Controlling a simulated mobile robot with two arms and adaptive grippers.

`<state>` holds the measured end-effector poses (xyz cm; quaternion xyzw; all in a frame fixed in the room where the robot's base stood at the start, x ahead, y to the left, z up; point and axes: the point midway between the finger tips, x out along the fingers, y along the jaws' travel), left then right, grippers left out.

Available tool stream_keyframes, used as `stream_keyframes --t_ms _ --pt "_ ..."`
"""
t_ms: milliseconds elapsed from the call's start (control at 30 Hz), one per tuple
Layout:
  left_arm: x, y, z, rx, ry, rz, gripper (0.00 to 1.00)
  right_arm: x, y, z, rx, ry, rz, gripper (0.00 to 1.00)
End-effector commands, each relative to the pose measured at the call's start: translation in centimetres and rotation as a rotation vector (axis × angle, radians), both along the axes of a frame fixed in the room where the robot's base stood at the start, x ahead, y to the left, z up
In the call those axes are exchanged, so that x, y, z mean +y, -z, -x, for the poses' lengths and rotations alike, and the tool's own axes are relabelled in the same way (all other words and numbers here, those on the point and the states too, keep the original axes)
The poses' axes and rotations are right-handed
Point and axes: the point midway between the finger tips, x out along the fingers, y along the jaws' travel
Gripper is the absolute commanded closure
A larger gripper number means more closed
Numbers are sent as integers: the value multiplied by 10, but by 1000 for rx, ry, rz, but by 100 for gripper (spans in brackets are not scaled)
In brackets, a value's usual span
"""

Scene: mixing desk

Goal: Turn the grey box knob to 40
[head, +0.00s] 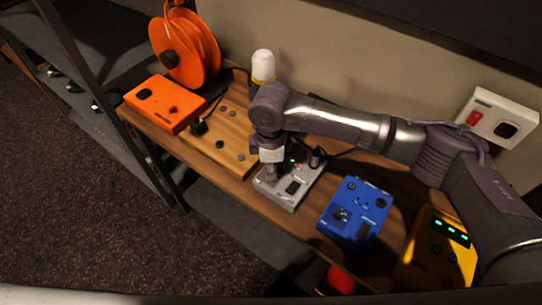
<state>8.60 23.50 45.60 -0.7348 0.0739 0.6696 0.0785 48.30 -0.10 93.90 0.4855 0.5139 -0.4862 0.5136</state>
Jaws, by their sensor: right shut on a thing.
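The grey box (304,183) sits on the wooden desk in the middle of the head view. It has a dark switch or window (293,187), a small green light and a dark knob-like part (315,157) at its right rear. My right gripper (270,172) points down over the left part of the box and is shut on the grey box knob. The fingers and wrist hide that knob, so its pointer and scale cannot be read. My left gripper is out of view.
A blue box (352,212) and a yellow box (436,255) stand to the right. A wooden board (231,140) with knobs, an orange box (163,103) and an orange reel (187,50) are on the left. A white-topped bottle (263,65) stands behind.

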Motion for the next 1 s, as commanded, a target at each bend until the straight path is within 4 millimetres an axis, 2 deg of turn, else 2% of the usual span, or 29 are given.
stream_keyframes --t_ms 33,400,700,1000 --pt "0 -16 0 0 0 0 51 0 -8 1 5 45 -1 100" --pt "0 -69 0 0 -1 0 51 0 -7 1 4 397 2 100" --pt "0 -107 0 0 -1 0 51 1 -6 2 5 680 2 100" --pt "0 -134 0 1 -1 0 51 0 -4 1 3 916 1 100"
